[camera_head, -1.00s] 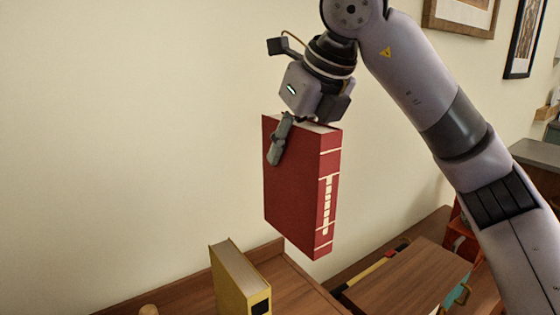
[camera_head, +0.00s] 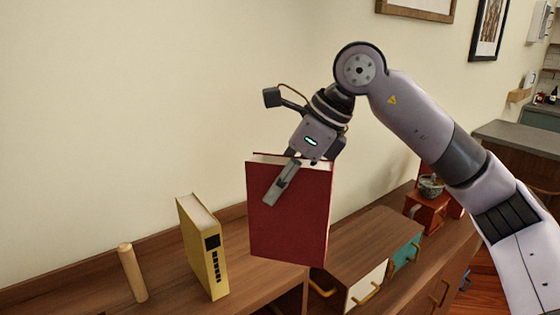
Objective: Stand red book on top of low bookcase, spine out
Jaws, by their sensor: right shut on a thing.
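A red book (camera_head: 291,222) hangs upright, slightly tilted, in my right gripper (camera_head: 284,182), which is shut on its top edge. Its broad cover faces me and its spine is not clearly in view. The low bookcase's wooden top (camera_head: 258,279) lies below and behind it. I cannot tell whether the book's lower edge touches the top. My left gripper is not in view.
A yellow book (camera_head: 203,246) stands on the bookcase top to the left, with a wooden peg (camera_head: 132,272) farther left. At the right are a wooden drawer cabinet (camera_head: 360,245) and a red grinder-like object (camera_head: 428,207). Bare top shows between the yellow and red books.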

